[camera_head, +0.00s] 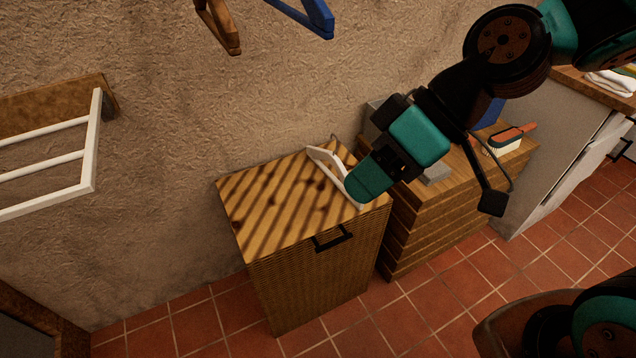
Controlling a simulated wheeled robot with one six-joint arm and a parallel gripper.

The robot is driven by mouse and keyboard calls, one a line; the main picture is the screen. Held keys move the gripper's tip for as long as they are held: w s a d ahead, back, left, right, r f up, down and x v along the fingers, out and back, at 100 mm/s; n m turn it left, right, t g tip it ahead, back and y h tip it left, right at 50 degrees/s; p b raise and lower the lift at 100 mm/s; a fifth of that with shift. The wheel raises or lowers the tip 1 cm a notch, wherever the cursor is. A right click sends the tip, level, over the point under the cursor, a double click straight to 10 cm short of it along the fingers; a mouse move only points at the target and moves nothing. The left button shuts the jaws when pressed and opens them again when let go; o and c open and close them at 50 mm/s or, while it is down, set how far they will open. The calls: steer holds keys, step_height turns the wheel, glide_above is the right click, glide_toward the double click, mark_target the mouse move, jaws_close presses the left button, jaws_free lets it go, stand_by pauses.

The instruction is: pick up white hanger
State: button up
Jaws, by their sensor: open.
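The white hanger (325,157) lies on the striped wooden top of a small cabinet (270,205), near its right back edge. Its thin hook shows at the back. My gripper (368,182) is over the right part of the hanger, with a teal finger covering much of it. The jaws are open. Whether a finger touches the hanger cannot be told, and the far finger is hidden.
A wooden drawer unit (440,220) stands right of the cabinet, with a brush (508,138) on top. A white rack (90,150) is on the wall at left. Brown (220,25) and blue (318,18) hangers hang above. The cabinet top's left part is clear.

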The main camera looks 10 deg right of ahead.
steer(key=w+f+t+y+b, duration=0.3)
steer(key=w+f+b, duration=0.4)
steer(key=f, duration=0.5)
steer(key=w+d+f+m+t+h+b, duration=0.35)
steer(key=w+d+f, duration=0.3)
steer(key=f, duration=0.25)
steer(key=w+d+f+m+t+h+b, duration=0.25)
steer(key=w+d+f+t, duration=0.3)
steer(key=d+f, duration=0.3)
steer(key=shift+n, duration=0.5)
steer(key=p+x, duration=0.1)
steer(key=x, duration=0.2)
steer(key=p+x, duration=0.2)
steer(key=x, duration=0.2)
steer(key=a+p+x, duration=0.1)
steer(key=x, duration=0.3)
steer(key=shift+s+a+f, duration=0.1)
steer(key=shift+s+f, duration=0.05)
steer(key=shift+f, duration=0.05)
steer(key=shift+p+x, duration=0.95)
steer(key=shift+x, duration=2)
jaws_close()
